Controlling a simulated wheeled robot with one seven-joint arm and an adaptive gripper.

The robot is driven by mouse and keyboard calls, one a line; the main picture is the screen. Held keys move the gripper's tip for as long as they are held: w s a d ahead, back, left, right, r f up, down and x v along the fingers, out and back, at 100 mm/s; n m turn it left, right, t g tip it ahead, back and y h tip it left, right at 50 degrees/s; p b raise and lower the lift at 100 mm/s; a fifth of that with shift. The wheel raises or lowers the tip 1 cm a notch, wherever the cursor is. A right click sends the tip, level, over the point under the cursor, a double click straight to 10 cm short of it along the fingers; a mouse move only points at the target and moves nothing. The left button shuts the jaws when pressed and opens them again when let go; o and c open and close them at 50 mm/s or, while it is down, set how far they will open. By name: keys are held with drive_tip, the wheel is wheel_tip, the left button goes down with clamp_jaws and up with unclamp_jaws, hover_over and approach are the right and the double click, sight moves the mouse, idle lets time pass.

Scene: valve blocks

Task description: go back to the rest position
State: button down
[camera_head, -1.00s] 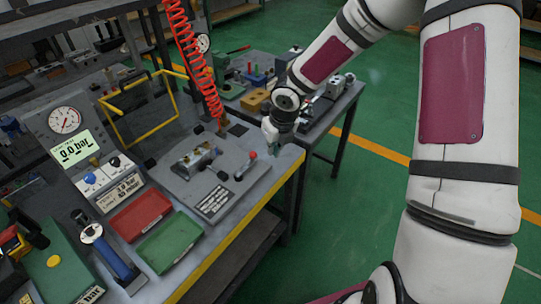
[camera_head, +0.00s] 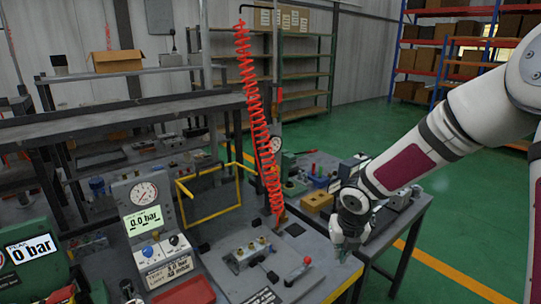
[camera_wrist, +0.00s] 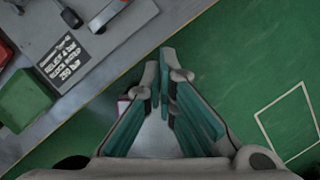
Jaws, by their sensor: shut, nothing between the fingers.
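My gripper (camera_head: 345,253) hangs at the right front edge of the workbench in the head view, pointing down. In the wrist view my gripper (camera_wrist: 170,62) has its teal-padded fingers brought together at the tips with nothing between them. Below it there is green floor, and the bench edge lies to its left. The valve block (camera_head: 248,254) sits on the bench to the left of my gripper, apart from it. A red-knobbed lever (camera_head: 306,262) stands between them.
A gauge panel (camera_head: 143,196) reading 0.0 bar, a yellow frame (camera_head: 212,214) and a red coiled hose (camera_head: 258,125) stand left of my arm. A red tray (camera_head: 190,291) lies at the front. A second table (camera_head: 408,222) is behind my gripper. Green floor (camera_head: 465,215) is open at right.

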drive_tip(key=s+d+r+m+h, duration=0.1)
drive_tip(key=s+r+m+h, duration=0.1)
drive_tip(key=s+r+m, duration=0.55)
drive_tip(key=s+d+r+m+h, duration=0.15)
drive_tip(key=s+r+m, duration=0.35)
drive_tip(key=r+m, duration=0.55)
drive_tip(key=s+a+r+m+t+y, duration=0.1)
drive_tip(key=s+a+r+m+y, duration=0.1)
drive_tip(key=s+m, duration=0.5)
drive_tip(key=s+a+r+m+t+y, duration=0.1)
drive_tip(key=s+r+m, duration=0.3)
drive_tip(key=s+m, duration=0.4)
drive_tip(key=a+m, duration=0.1)
drive_tip(key=m, duration=0.1)
drive_tip(key=shift+a+r+m+y, duration=0.15)
drive_tip(key=shift+m+y, duration=0.2)
drive_tip(key=shift+m, duration=0.05)
